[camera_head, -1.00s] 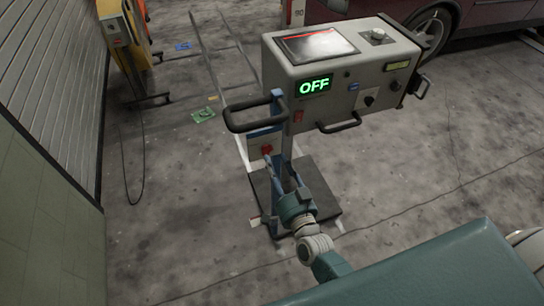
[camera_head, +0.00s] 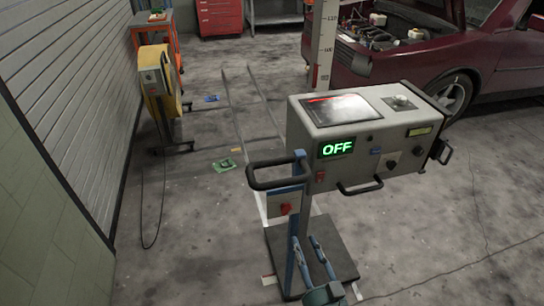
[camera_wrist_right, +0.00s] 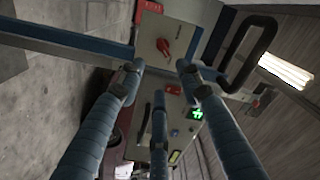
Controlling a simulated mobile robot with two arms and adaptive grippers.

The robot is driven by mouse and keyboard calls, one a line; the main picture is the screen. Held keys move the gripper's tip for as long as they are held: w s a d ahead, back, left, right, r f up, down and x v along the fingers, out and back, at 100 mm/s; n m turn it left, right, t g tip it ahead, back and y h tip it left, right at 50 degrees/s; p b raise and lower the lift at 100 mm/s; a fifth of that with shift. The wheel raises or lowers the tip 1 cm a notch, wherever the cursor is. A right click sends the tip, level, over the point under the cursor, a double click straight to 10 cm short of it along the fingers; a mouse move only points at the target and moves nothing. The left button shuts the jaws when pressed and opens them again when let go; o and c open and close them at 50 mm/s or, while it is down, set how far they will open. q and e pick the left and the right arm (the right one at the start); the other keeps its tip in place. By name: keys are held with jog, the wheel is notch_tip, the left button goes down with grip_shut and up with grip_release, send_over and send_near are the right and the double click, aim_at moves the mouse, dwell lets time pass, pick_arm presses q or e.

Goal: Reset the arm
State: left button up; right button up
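The grey control console (camera_head: 365,135) stands on a post above a dark base plate (camera_head: 335,255). Its green display (camera_head: 336,148) reads OFF. A red rotary switch (camera_head: 286,209) sits on a small box on the post below the console; it also shows in the right wrist view (camera_wrist_right: 165,47). My right gripper (camera_head: 307,241) is low in front of the post, with blue fingers pointing up. In the right wrist view its fingers (camera_wrist_right: 160,75) are spread, with nothing between them, below the red switch in the picture. My left gripper is not in view.
A black handle (camera_head: 279,174) juts left from the console. A yellow-orange machine (camera_head: 160,82) with a hanging cable stands by the left shutter wall. A dark red car (camera_head: 440,60) with its engine bay open is behind right. Floor left of the post is mostly clear.

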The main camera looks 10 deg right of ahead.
jog(key=shift+f, duration=0.1)
jog(key=s+f+n+g, duration=0.25)
jog(key=s+f, duration=0.25)
jog(key=f, duration=0.6)
jog(key=s+f+n+g+y, duration=0.15)
jog(key=s+f+g, duration=0.3)
jog(key=f, duration=0.55)
jog(key=s+f+n+g+h, duration=0.1)
jog(key=s+f+n+g, duration=0.3)
jog(key=f, duration=0.7)
jog(key=s+d+f+n+g, duration=0.1)
jog(key=s+f, duration=0.3)
jog(key=s, duration=0.4)
jog(key=s+d+f+n+g, duration=0.1)
jog(key=s+d+f+g, duration=0.1)
jog(key=s, duration=0.7)
jog(key=s+d+f+n+g+h, duration=0.1)
jog(key=s+d+f+g, duration=0.1)
jog(key=s+f, duration=0.5)
jog(key=shift+s+g, duration=0.5)
jog(key=shift+s, duration=0.25)
